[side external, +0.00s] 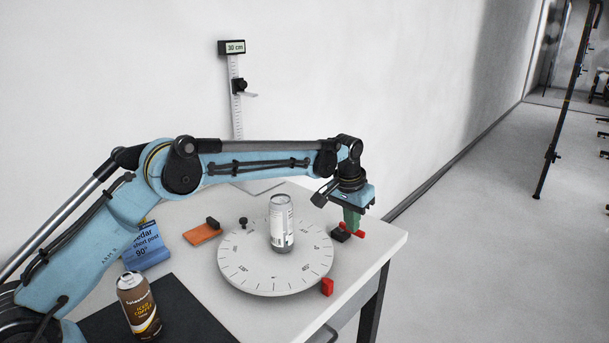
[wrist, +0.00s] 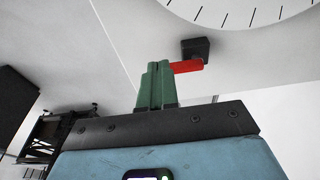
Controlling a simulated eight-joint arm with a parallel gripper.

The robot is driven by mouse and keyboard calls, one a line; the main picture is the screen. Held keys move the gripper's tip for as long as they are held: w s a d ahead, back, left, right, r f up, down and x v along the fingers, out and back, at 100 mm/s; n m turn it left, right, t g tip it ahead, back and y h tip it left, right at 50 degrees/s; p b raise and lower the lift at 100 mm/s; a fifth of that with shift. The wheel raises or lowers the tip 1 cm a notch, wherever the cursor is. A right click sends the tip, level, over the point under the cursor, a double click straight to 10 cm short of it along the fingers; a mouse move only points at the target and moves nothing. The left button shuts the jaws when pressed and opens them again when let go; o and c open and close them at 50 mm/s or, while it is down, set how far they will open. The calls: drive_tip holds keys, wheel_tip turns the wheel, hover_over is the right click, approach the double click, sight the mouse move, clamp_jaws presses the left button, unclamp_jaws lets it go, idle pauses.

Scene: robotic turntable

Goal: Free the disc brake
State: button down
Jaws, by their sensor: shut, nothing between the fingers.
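The disc brake is a small black block (side external: 340,235) with a red lever (side external: 359,233), beside the right rim of the round white turntable (side external: 245,277). In the wrist view the block (wrist: 195,48) sits just outside the disc's edge, and the red lever (wrist: 188,66) points left from it. My gripper (side external: 351,226) has green fingers pointing down at the lever, which they partly hide in the side view. In the wrist view the fingers (wrist: 158,68) are together and empty, right at the lever's free end. I cannot tell whether they touch it.
A silver can (side external: 281,224) stands upright on the turntable. A red wedge (side external: 327,287) is at its front right rim. The table's right edge is close to my gripper.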

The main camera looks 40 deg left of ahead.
drive_tip(key=shift+f, duration=0.9)
drive_tip(key=shift+f, duration=0.35)
drive_tip(key=shift+f, duration=0.7)
drive_tip(key=shift+w, duration=0.1)
